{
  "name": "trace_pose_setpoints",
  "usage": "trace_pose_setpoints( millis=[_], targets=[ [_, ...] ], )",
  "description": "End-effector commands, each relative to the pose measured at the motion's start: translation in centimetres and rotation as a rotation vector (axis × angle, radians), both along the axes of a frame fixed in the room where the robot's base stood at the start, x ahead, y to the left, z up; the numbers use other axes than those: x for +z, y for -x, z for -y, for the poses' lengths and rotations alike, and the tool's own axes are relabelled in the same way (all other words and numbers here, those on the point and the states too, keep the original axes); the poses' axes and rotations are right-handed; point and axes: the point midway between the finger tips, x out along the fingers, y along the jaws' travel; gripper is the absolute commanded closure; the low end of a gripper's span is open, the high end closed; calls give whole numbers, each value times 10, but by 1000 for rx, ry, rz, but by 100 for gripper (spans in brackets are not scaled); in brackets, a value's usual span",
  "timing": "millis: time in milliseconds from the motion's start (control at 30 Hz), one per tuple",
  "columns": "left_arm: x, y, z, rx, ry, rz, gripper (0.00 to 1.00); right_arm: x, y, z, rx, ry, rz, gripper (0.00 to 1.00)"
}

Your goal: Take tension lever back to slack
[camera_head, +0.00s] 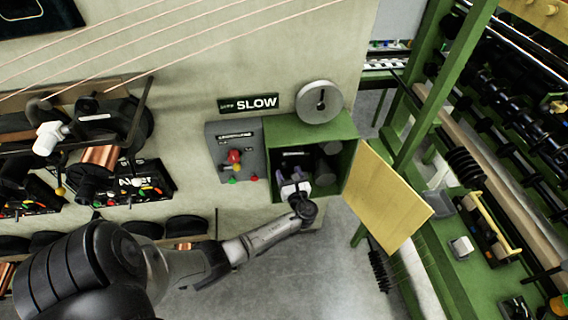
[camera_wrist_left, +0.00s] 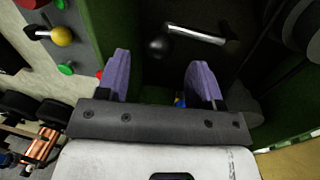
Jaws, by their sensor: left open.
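The tension lever (camera_wrist_left: 195,33) shows in the left wrist view as a bright metal rod with a black ball knob, inside an open green box (camera_head: 312,132). Its rod runs right from the knob, near the far end of my gripper's fingers. I cannot clearly make out the lever in the head view. My left gripper (camera_head: 293,187) is at the box's open front. In the left wrist view its two purple-padded fingers (camera_wrist_left: 160,68) are apart, with the knob ahead of the gap between them. Contact with the lever cannot be told. My right gripper is not in view.
The box's yellow door (camera_head: 390,196) stands open to the right. A grey disc (camera_head: 319,101) sits on top. Spool racks stand left, a green machine frame right.

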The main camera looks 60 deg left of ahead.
Motion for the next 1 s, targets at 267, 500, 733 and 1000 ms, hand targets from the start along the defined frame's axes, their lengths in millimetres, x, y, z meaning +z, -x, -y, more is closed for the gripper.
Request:
trace_pose_setpoints(
  millis=[267,500,733,1000],
  targets=[
    [1,-8,-37,1,-2,0,39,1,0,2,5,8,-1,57],
    [0,-11,-49,1,0,1,39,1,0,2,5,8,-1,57],
    [0,-11,-50,0,0,1,39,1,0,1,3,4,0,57],
    [0,-11,-50,0,0,1,57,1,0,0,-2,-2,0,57]
  ],
)
